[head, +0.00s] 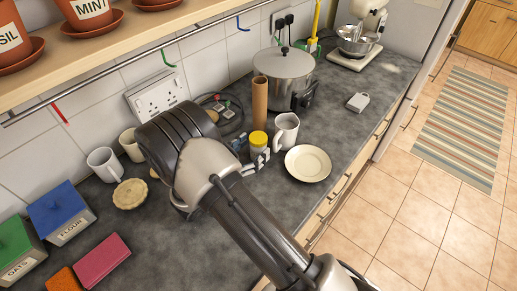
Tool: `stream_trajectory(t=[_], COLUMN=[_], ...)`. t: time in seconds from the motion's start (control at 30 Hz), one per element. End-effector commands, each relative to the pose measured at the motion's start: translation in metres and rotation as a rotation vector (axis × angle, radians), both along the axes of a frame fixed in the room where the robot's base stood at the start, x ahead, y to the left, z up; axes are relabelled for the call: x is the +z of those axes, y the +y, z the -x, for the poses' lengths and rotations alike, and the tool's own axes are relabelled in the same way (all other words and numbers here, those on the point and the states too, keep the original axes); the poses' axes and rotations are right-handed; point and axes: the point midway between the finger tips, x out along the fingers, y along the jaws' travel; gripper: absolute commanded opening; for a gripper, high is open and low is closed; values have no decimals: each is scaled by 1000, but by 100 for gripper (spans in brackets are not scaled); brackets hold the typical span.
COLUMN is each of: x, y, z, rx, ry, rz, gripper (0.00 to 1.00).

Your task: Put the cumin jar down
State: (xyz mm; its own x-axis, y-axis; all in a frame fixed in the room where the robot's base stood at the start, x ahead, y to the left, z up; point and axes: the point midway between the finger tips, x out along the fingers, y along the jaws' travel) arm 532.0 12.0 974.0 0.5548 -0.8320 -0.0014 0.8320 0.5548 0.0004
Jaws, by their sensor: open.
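A small jar with a yellow lid (258,139), probably the cumin jar, stands upright on the dark grey counter (335,120). Its label cannot be read. My arm reaches in from the bottom right, and its thick wrist covers part of the counter left of the jar. My gripper (250,156) is open at the jar's near side, its fingers partly hidden by the wrist. I cannot tell whether the fingers touch the jar.
A cardboard tube (260,100) stands behind the jar, a white mug (286,130) and cream plate (308,163) to its right. A lidded steel pot (284,75) stands farther back. Flour (61,212) and oats (16,248) tins are at left. Counter right of the pot is mostly clear.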

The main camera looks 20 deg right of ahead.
Motion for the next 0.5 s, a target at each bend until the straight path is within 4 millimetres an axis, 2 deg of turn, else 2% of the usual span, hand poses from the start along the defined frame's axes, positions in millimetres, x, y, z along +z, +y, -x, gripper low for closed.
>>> stream_trajectory(t=[0.3, 0.5], x=[1, 0], y=[-5, -5], z=[-4, -4], rx=[1, 1], ry=[0, 0], rz=[0, 0], gripper=[68, 55])
